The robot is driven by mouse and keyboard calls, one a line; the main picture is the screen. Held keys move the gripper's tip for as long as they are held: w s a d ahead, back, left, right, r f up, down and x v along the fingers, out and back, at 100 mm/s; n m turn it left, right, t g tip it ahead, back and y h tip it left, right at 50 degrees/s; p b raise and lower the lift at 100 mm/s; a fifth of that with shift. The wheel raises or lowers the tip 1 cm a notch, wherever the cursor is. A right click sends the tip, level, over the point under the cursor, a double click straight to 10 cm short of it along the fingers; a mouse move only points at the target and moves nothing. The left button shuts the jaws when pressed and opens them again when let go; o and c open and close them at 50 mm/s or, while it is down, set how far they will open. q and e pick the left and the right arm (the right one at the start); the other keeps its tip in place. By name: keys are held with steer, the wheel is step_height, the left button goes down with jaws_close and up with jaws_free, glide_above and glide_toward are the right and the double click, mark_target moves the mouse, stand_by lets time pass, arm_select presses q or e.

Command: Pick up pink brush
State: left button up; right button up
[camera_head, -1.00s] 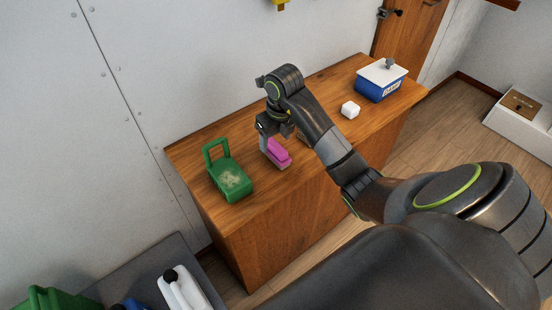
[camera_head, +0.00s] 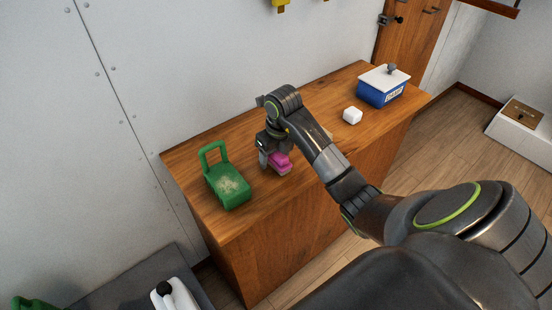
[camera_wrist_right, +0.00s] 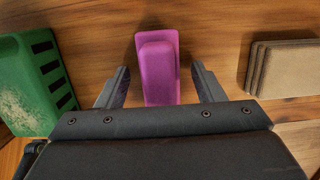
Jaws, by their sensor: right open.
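The pink brush (camera_head: 281,160) lies on the wooden counter (camera_head: 238,222), partly hidden by my right gripper in the head view. My right gripper (camera_head: 272,160) is over the brush, pointing down. In the right wrist view the brush (camera_wrist_right: 158,68) lies between the two open fingers of the right gripper (camera_wrist_right: 162,86), with a gap on each side. The fingers do not appear to touch it. The left gripper is not in view.
A green scrubber with a handle (camera_head: 228,186) stands left of the brush. A tan stack (camera_wrist_right: 284,68) lies right of it in the wrist view.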

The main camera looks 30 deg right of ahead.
steer(key=c, duration=1.1)
steer(key=shift+r, duration=0.65)
step_height(320, 180, up, 9)
steer(key=p, duration=0.8)
steer(key=shift+f, duration=0.1)
